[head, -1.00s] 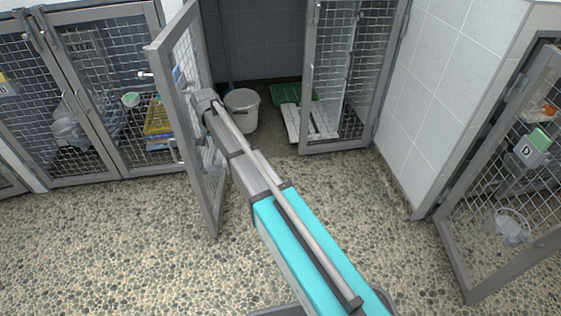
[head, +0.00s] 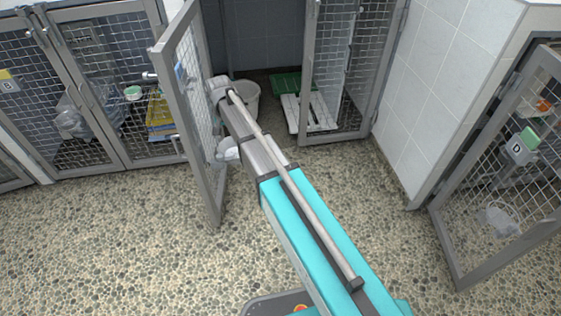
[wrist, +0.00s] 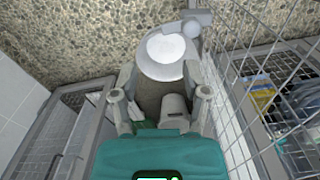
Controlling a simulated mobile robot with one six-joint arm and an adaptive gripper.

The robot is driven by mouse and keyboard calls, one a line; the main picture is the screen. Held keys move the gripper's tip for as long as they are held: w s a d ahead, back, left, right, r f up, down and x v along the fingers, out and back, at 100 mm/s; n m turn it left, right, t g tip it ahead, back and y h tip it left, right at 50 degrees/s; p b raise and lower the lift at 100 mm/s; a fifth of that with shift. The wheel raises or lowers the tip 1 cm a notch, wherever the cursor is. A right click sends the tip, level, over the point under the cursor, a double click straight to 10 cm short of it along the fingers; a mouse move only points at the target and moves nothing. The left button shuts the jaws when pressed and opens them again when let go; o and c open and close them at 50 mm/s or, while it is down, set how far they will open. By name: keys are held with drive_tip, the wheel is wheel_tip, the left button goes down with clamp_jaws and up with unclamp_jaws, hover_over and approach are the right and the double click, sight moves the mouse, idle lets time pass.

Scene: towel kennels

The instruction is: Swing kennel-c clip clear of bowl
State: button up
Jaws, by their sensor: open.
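A white bowl (wrist: 166,48) sits in a grey ring holder in the wrist view, and a grey clip (wrist: 196,22) shows at the ring's upper right. In the head view the bowl (head: 229,150) shows white low beside an open mesh door (head: 172,110), partly behind my arm. A small blue tag (head: 181,73) is on that door; its letter is not readable. My gripper (wrist: 160,82) is open, its two grey fingers on either side just below the bowl. I cannot tell whether they touch the holder. In the head view the fingers are hidden.
The door mesh (wrist: 275,85) stands close on the right in the wrist view. A white bucket (head: 246,98), a green tray (head: 286,83) and a white slatted board (head: 308,112) are in the open kennel. Door D (head: 497,165) stands at right. The pebbled floor (head: 120,240) is clear.

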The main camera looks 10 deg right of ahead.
drive_tip(key=s+d+n, duration=0.2)
drive_tip(key=s+d, duration=1.3)
drive_tip(key=s, duration=0.2)
drive_tip(key=shift+s+d, duration=0.15)
drive_tip(key=shift+d, duration=0.15)
drive_tip(key=shift+o, duration=0.2)
drive_tip(key=shift+o, duration=1.2)
drive_tip(key=shift+w+a, duration=0.15)
drive_tip(key=shift+w, duration=0.15)
drive_tip(key=w+a+n, duration=0.5)
drive_tip(key=w+a, duration=1.5)
drive_tip(key=shift+n, duration=0.3)
drive_tip(key=shift+f, duration=0.1)
